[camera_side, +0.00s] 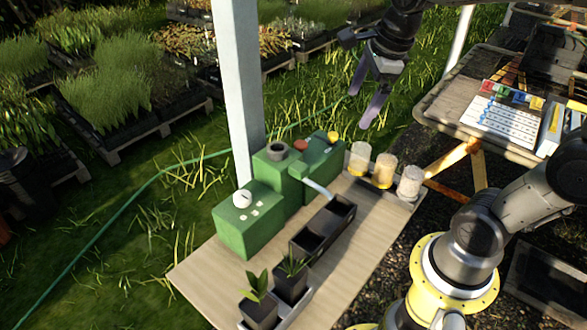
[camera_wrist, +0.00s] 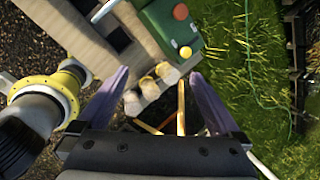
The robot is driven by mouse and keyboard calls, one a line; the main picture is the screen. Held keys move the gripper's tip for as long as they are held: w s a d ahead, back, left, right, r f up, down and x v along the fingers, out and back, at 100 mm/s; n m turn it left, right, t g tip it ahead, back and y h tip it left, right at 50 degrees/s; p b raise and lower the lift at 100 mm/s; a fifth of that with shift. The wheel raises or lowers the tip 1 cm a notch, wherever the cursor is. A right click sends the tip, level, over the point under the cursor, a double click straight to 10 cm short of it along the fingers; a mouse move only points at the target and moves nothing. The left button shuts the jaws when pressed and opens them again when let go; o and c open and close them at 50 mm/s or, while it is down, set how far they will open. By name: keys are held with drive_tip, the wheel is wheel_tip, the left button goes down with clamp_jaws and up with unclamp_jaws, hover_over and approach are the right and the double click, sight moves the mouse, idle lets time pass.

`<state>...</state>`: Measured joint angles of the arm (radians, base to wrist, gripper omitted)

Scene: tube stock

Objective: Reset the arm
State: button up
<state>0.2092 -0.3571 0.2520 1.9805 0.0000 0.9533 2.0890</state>
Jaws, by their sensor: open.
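My gripper (camera_side: 369,97) is open and empty, raised in the air above the back end of the wooden table (camera_side: 352,248). Its two purple-grey fingers point down and stand apart. In the wrist view my gripper (camera_wrist: 158,92) shows both fingers spread, with nothing between them but the view of the ground and table end below. My arm reaches up from its yellow base at the right of the side view, and part of it is out of the frame at the top.
A green machine (camera_side: 248,228) stands on the table with a black trough (camera_side: 322,228), several clear cups (camera_side: 384,170) and potted plants (camera_side: 258,302). A white post (camera_side: 238,90) rises behind it. A second table (camera_side: 450,105) with a chart (camera_side: 503,112) is at the right.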

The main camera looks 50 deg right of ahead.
drive_tip(key=s+a+f+n+t, duration=0.1)
drive_tip(key=s+a+n, duration=0.2)
drive_tip(key=n, duration=1)
drive_tip(key=s+a+f+n+t, duration=0.1)
drive_tip(key=s+a+n, duration=0.2)
drive_tip(key=s+n, duration=0.6)
drive_tip(key=n, duration=0.4)
drive_tip(key=shift+s+y, duration=0.4)
